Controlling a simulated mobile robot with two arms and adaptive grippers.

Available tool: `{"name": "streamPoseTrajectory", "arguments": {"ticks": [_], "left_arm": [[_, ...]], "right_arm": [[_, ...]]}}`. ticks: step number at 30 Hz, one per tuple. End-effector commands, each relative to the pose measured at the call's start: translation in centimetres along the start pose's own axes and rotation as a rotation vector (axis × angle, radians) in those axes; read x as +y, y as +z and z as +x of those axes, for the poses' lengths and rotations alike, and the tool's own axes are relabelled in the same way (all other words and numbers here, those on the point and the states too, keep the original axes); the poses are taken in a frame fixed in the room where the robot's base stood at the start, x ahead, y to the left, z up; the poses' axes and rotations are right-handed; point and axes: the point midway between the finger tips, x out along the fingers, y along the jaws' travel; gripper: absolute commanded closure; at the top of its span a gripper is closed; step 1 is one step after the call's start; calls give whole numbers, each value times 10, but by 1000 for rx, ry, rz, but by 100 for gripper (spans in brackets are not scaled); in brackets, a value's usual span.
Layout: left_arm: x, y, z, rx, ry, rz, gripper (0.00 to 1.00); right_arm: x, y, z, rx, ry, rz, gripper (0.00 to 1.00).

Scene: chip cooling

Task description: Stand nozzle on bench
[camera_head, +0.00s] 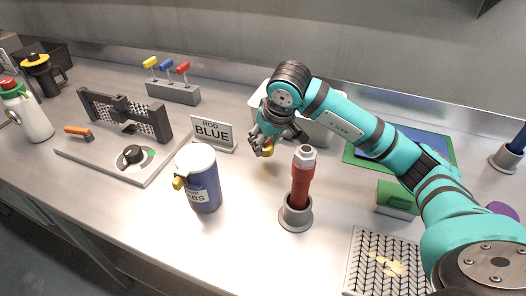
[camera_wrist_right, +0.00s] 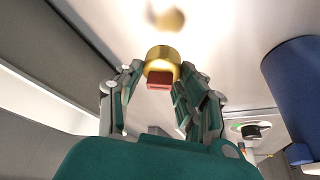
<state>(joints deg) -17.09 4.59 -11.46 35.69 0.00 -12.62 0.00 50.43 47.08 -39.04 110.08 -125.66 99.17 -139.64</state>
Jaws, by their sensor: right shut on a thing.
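The nozzle is a small brass-coloured piece with a red part (camera_wrist_right: 160,65), held between the fingertips of my right gripper (camera_wrist_right: 160,75). In the head view the right gripper (camera_head: 268,148) hangs over the bench (camera_head: 245,185), just right of the ROD BLUE sign, with the brass nozzle (camera_head: 267,151) low between its fingers. The red end faces the wrist camera. A dark round patch, shadow or reflection, shows on the bench beyond the nozzle in the wrist view, and a gap seems to lie between them. My left gripper is not in view.
A red rod (camera_head: 302,180) stands in a grey holder (camera_head: 296,217) close in front of the gripper. The ROD BLUE sign (camera_head: 211,132) and a blue jar (camera_head: 204,187) stand left. A pale bin (camera_head: 258,100) is behind. Bare bench lies between jar and red rod.

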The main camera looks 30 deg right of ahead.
Motion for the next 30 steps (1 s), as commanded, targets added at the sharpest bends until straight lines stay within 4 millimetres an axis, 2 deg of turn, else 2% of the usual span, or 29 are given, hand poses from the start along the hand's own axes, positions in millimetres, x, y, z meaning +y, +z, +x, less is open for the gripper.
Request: {"name": "streamPoseTrajectory", "arguments": {"ticks": [8, 21, 22, 27, 30], "left_arm": [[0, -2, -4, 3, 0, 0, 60], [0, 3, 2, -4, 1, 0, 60], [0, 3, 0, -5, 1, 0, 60], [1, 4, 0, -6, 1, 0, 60], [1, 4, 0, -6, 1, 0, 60]], "right_arm": [[-1, 15, 35, -2, -2, 0, 93], [0, 18, 42, 1, 0, -1, 93], [0, 17, 41, 1, 0, 0, 61], [0, 17, 41, 0, 0, 0, 40], [0, 17, 41, 0, 0, 0, 40]]}}
